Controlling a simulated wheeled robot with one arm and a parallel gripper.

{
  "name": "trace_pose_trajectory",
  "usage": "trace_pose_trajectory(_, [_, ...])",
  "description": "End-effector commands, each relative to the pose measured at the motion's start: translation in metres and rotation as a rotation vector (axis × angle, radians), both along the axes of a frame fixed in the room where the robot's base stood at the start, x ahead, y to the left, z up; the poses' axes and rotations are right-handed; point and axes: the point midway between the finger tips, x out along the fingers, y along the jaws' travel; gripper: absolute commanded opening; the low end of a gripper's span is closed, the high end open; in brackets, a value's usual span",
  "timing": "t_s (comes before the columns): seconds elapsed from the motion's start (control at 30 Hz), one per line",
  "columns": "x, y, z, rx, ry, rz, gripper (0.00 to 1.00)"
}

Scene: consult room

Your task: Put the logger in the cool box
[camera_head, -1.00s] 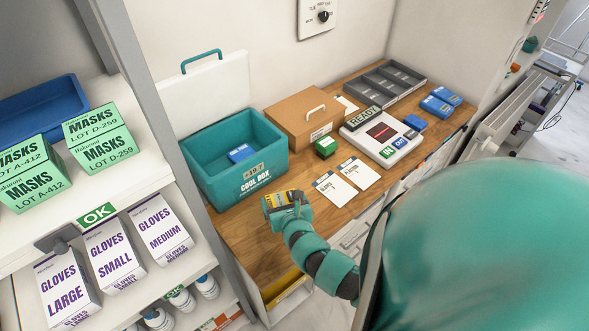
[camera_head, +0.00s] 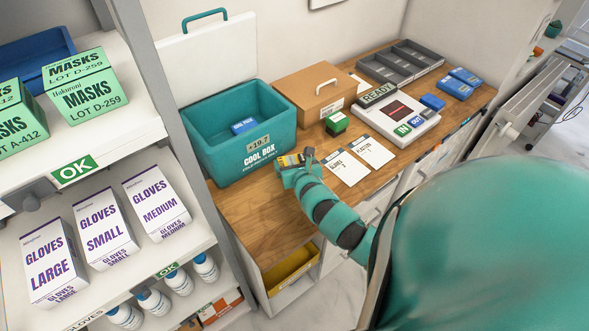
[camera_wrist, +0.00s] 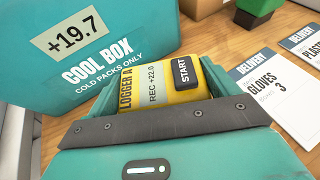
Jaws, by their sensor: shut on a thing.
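The cool box (camera_head: 225,150) is a teal open-topped box on the wooden counter, with its white lid (camera_head: 212,65) raised behind it. A blue cold pack (camera_head: 243,126) lies inside. The box's display reads +19.7. My gripper (camera_head: 292,167) is shut on the yellow logger (camera_head: 289,160), just in front and right of the box, outside it. In the wrist view the logger (camera_wrist: 160,88) shows "LOGGER A", "REC +22.0" and a dark START button. The cool box front (camera_wrist: 110,50) stands close behind it. The gripper's fingertips are partly hidden.
A grey tray (camera_head: 402,62) is farther back. A shelf post (camera_head: 180,120) rises at left.

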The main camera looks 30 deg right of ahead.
Motion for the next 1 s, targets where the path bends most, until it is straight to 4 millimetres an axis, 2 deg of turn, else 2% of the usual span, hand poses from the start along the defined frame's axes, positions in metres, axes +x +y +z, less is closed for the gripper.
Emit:
trace_pose_trajectory(0.27, [0.008, -0.007, -0.010, 0.001, -0.004, 0.000, 0.59])
trace_pose_trajectory(0.63, [0.011, -0.009, -0.044, 0.001, 0.000, 0.001, 0.59])
trace_pose_trajectory(1.0, [0.011, -0.008, -0.048, -0.002, -0.003, 0.003, 0.59])
